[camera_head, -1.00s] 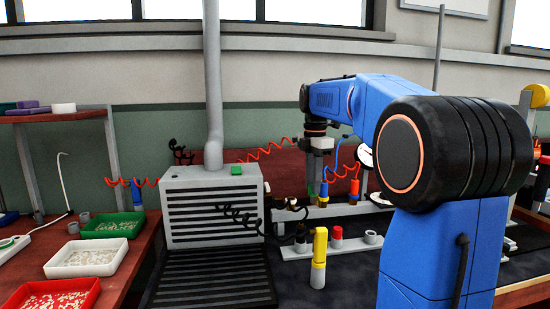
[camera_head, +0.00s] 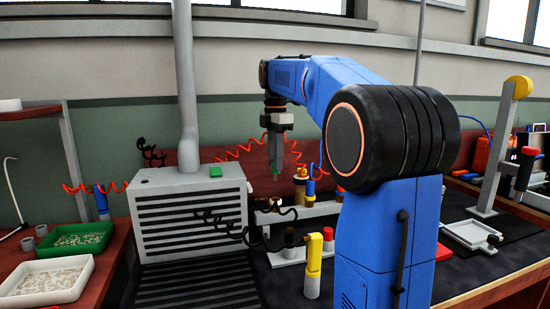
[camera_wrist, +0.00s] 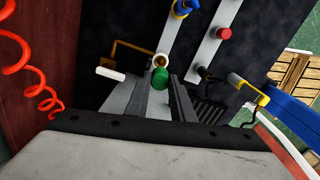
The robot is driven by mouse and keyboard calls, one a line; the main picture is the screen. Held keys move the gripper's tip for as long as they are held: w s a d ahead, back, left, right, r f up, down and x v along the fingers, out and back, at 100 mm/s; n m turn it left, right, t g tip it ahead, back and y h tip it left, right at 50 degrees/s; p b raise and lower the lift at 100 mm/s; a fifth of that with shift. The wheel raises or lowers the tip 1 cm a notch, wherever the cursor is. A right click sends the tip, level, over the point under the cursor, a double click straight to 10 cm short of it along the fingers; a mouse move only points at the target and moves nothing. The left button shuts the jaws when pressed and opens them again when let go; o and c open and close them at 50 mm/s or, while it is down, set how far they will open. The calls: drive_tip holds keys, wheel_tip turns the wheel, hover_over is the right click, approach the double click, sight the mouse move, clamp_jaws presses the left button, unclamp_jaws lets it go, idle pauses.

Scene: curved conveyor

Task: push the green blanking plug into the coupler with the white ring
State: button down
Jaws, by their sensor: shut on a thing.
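A coupler with a blue body (camera_wrist: 183,8) and a red cap (camera_wrist: 224,33) are nearby. A yellow-topped post (camera_head: 314,258) stands in front of the rail. The grey louvred box (camera_head: 190,210) is at left. Red coiled hose (camera_wrist: 38,95) hangs beside my gripper.

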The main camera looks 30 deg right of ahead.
sight(276, 180)
drive_tip(key=shift+f, duration=2.55)
drive_tip(key=shift+f, duration=1.9)
drive_tip(key=c, duration=1.4)
unclamp_jaws()
drive_tip(key=shift+c, duration=0.2)
wheel_tip(276, 180, up, 16)
drive_tip(key=shift+r, duration=0.65)
drive_tip(key=shift+s, duration=0.15)
